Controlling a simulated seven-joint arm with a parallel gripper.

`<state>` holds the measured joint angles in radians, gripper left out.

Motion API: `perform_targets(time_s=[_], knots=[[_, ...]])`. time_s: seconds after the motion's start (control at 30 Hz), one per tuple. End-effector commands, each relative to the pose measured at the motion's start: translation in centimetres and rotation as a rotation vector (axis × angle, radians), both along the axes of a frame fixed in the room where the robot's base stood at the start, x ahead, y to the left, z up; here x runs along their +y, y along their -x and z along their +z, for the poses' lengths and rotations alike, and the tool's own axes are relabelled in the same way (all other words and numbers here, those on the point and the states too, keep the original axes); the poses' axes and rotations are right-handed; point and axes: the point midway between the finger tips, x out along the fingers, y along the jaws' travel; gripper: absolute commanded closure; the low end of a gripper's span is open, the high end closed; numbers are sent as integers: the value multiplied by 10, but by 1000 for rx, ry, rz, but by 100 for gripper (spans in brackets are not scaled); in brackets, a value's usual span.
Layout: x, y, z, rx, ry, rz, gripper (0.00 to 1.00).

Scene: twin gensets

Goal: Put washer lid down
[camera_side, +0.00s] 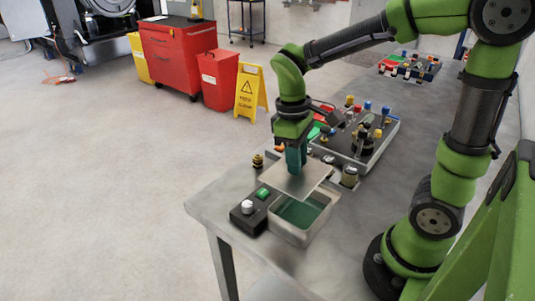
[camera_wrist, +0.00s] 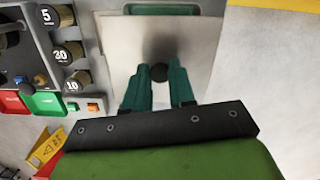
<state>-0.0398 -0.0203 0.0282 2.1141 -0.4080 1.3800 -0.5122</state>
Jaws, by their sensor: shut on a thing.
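The washer lid, a flat light-grey square plate (camera_side: 278,181), is held level or nearly so above the washer. In the wrist view the lid (camera_wrist: 120,50) fills the middle, with a dark round knob (camera_wrist: 159,72) at its centre. My gripper (camera_side: 296,165) has green fingers shut on this knob; the gripper (camera_wrist: 160,85) shows on both sides of it in the wrist view. The washer (camera_side: 293,236) is a grey open-topped tub with a green inside. The lid sits over its far part, and the near part of the opening shows. A green strip (camera_wrist: 162,9) of the washer's inside shows beyond the lid.
A black control box (camera_side: 247,219) with a green button and white knob stands left of the washer. A grey tray (camera_side: 383,143) of coloured parts stands behind, and a panel with numbered knobs (camera_wrist: 62,58) is left in the wrist view. The bench (camera_side: 222,199) has bare surface around.

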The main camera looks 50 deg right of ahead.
Motion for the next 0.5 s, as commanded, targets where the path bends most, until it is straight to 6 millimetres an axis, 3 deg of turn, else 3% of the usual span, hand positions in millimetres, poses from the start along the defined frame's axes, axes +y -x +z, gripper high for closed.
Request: perform_targets(time_s=[0.3, 0.5], knots=[[3, -112, -40, 4, 0, -5, 100], [4, -172, -61, 1, -1, -6, 100]])
